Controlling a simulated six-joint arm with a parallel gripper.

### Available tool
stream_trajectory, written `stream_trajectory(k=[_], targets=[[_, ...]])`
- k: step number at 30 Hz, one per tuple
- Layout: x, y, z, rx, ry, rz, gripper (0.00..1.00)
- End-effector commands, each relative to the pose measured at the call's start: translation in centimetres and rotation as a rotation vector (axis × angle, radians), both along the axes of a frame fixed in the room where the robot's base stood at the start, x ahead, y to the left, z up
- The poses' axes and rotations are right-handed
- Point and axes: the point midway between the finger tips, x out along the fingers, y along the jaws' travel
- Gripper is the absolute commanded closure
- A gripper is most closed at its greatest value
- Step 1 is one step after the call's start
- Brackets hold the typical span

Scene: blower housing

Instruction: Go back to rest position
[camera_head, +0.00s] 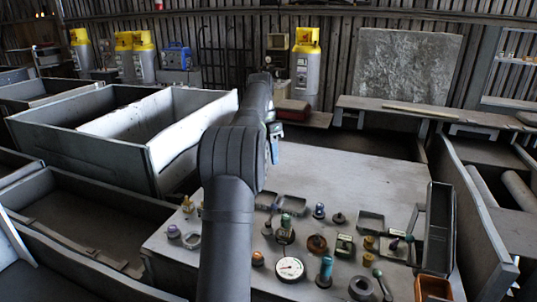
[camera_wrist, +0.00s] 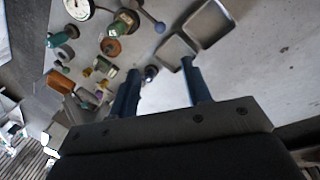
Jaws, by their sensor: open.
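My gripper (camera_wrist: 160,84) shows in the wrist view with its two blue fingers apart and nothing between them. It is above the grey table (camera_wrist: 245,75), with small parts beyond the fingertips. In the head view my dark arm reaches up the middle over the table (camera_head: 360,180), and my gripper is mostly hidden behind the arm. A round white gauge (camera_head: 290,268) lies on the near part of the table. It also shows at the top of the wrist view (camera_wrist: 78,8). Two shallow metal trays (camera_wrist: 210,22) lie beyond the fingers in the wrist view.
Several small parts, including a teal cylinder (camera_head: 325,270) and an orange box (camera_head: 433,288), crowd the table's near half. A tall dark tray (camera_head: 438,228) stands at its right. Large grey bins (camera_head: 100,175) are at left. The table's far half is mostly clear.

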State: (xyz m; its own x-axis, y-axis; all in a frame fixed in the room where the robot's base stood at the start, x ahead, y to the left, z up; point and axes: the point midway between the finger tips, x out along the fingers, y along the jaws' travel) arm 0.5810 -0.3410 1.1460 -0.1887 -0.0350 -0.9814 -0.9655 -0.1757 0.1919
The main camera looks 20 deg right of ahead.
Motion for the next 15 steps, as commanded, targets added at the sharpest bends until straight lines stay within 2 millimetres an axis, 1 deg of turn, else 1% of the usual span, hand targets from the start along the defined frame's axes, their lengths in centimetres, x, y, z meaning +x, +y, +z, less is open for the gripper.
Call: stream_trajectory(k=[9,13,15], targets=[[0.0,0.0,-0.2,0.000,0.000,0.000,0.56],[-0.2,-0.1,-1.1,0.001,0.001,0.000,0.56],[-0.4,-0.1,-2.0,0.001,0.001,0.000,0.56]])
